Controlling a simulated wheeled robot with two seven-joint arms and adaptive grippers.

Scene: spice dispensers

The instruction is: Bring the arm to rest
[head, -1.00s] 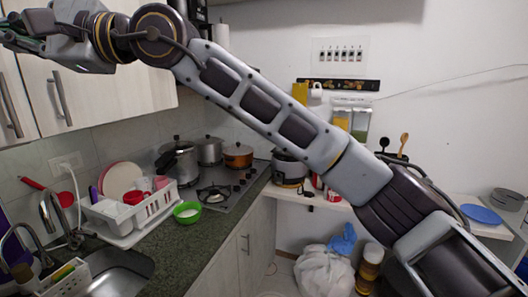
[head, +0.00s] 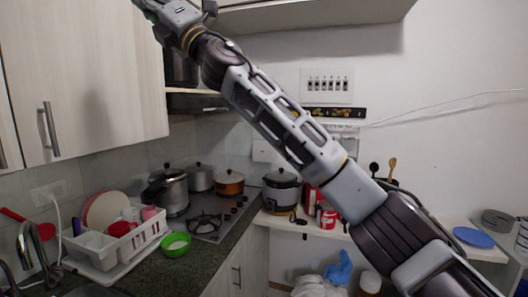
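My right arm comes in from the lower right and slants up across the view to the upper left. Its gripper (head: 172,10) is at the top edge, in front of the wall cabinets (head: 90,75). The gripper is partly cut off by the frame, so I cannot tell whether its fingers are open or shut. No held object shows. My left gripper is not in view. The spice dispensers (head: 350,146) on the back wall are mostly hidden behind my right arm.
A dish rack (head: 125,245), a green bowl (head: 174,245) and several pots stand along the counter and stove. A rice cooker (head: 281,190) and red cans (head: 328,219) are on the back shelf, with a blue plate (head: 474,237) at right. The right wall is bare.

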